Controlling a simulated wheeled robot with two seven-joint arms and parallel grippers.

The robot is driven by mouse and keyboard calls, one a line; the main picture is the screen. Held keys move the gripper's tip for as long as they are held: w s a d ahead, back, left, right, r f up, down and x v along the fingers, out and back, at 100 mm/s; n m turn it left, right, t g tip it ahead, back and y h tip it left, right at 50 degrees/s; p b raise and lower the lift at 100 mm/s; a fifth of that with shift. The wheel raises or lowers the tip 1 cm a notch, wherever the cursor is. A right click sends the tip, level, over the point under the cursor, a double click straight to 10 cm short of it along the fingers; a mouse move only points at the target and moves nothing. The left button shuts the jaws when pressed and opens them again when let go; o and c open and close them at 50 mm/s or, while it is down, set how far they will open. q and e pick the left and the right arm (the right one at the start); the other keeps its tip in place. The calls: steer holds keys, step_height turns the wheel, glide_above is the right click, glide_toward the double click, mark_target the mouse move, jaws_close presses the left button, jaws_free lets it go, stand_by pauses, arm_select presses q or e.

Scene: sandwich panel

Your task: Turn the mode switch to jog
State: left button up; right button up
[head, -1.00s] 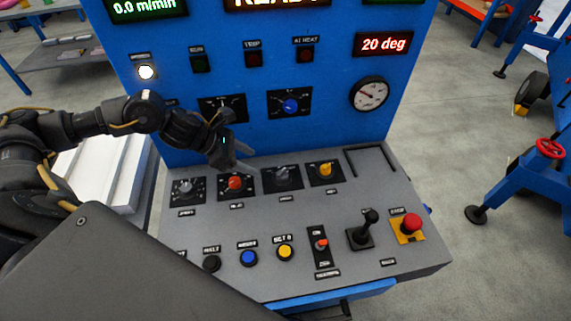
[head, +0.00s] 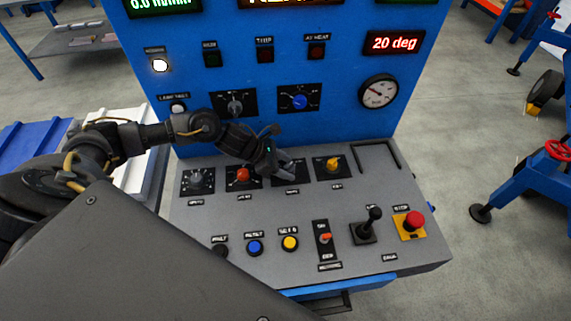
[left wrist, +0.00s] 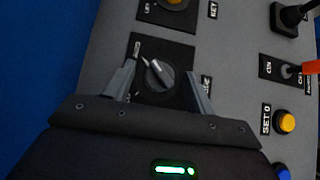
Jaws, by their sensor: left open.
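The mode switch (left wrist: 158,76) is a grey rotary knob on a black plate, seen in the left wrist view. Its raised grip is slanted toward the upper left of that view; the position words on the plate are too small to read. In the head view its plate (head: 291,178) is third in the row of knobs, with the knob largely hidden by my gripper. My left gripper (left wrist: 161,70) is open, with one finger on each side of the knob; I cannot tell whether they touch it. It also shows in the head view (head: 285,165). My right gripper is not in view.
A red knob (head: 242,175) and a yellow knob (head: 334,164) flank the switch closely. Push buttons, a toggle, a black lever (head: 370,225) and a red stop button (head: 414,219) stand nearer the front. The blue upright panel (head: 350,110) rises behind.

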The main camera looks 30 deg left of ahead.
arm_select(q)
steer(key=c, duration=1)
steer(key=shift+o, duration=0.2)
